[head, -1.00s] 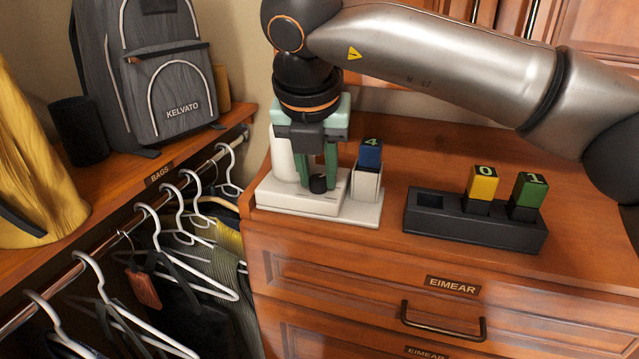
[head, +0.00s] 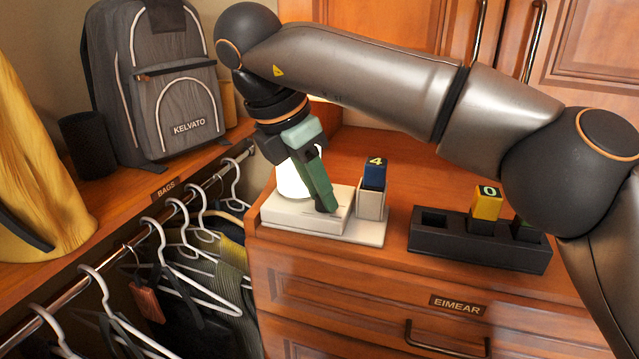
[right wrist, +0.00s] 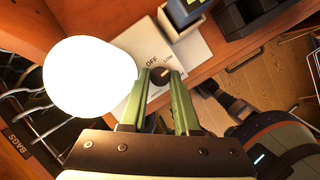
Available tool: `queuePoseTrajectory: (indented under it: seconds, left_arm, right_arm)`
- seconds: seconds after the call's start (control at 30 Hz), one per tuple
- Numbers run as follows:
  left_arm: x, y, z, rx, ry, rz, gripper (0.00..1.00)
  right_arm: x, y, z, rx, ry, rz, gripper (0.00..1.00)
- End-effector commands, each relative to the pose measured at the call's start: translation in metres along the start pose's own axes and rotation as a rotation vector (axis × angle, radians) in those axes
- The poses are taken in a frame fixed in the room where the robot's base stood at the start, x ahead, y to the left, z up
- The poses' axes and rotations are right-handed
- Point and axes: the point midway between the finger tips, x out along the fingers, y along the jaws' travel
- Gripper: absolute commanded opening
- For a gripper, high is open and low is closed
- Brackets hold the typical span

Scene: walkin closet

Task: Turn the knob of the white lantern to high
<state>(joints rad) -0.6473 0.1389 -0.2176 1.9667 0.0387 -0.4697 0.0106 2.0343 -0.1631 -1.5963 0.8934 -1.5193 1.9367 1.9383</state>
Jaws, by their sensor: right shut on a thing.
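The white lantern has a flat white base (head: 345,226) on the dresser top and a white globe (head: 292,180) that glows at its back left. The globe shows as a bright white disc in the right wrist view (right wrist: 90,77). The small dark knob (right wrist: 161,75) is on the base, with the labels OFF and LOW beside it; I cannot tell which setting it points to. My right gripper (head: 325,207), with green fingers, is tilted over the base and shut on the knob, which its fingers hide in the head view. My left gripper is not in view.
A blue block marked 4 (head: 375,172) stands in a white holder at the base's right. A black tray (head: 480,244) holds a yellow block (head: 487,202) and a green block partly behind my arm. Hangers (head: 165,225) and a backpack (head: 165,85) are to the left.

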Motion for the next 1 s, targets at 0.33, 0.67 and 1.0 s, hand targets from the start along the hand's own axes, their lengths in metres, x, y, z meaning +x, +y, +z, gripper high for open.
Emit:
queuePoseTrajectory:
  seconds: [0.33,0.67,1.0]
  left_arm:
    - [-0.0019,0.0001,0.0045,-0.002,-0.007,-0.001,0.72]
    - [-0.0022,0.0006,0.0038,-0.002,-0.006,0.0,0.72]
    - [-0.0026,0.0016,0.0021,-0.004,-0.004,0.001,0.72]
  right_arm:
    - [-0.0004,0.0006,0.0005,0.062,0.0,-0.024,0.0]
    - [-0.0002,0.0005,0.0005,0.062,-0.001,-0.025,0.0]
    - [-0.0001,0.0008,0.0002,0.061,0.0,-0.024,0.6]
